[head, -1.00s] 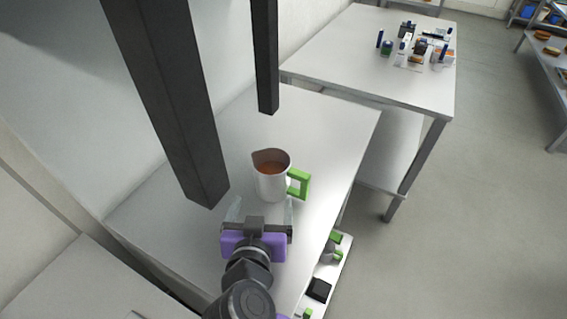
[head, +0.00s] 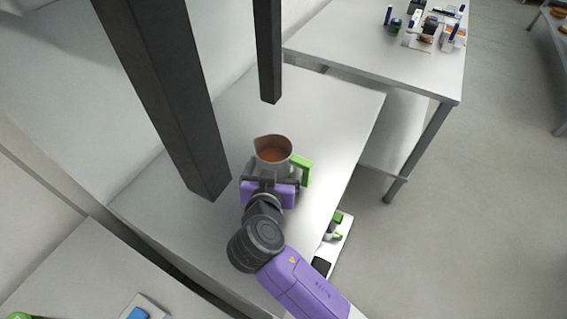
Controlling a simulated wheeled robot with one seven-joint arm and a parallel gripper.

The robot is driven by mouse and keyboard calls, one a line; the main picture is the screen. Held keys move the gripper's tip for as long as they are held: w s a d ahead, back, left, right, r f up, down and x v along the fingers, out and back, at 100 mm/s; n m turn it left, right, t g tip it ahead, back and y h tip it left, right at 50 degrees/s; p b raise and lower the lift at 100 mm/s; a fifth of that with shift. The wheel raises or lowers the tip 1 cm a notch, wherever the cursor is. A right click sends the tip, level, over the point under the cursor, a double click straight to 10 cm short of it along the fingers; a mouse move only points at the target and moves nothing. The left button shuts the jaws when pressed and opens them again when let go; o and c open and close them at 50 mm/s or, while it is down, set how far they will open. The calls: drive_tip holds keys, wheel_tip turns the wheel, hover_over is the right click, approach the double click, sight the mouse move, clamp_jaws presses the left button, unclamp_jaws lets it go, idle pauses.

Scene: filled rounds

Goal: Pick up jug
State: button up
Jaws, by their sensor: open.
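The jug (head: 285,166) is a grey-white pitcher with a green handle (head: 301,171) on its right side. It stands upright on the white table (head: 320,126) and holds a brown liquid (head: 273,155). My gripper (head: 268,175) is open, right at the near side of the jug. Its fingers are largely hidden, so I cannot tell whether they lie on both sides of the jug or touch it. The gripper's purple body hides the jug's lower part.
Two dark posts, one large (head: 172,95) and one thinner (head: 267,50), rise left of and behind the jug. A second table (head: 385,62) with small items stands at the back right. A shelf with green and black items (head: 333,232) lies below the table's right edge.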

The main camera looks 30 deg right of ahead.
drive_tip(key=c, duration=1.6)
drive_tip(key=shift+c, duration=0.8)
drive_tip(key=shift+r, duration=0.1)
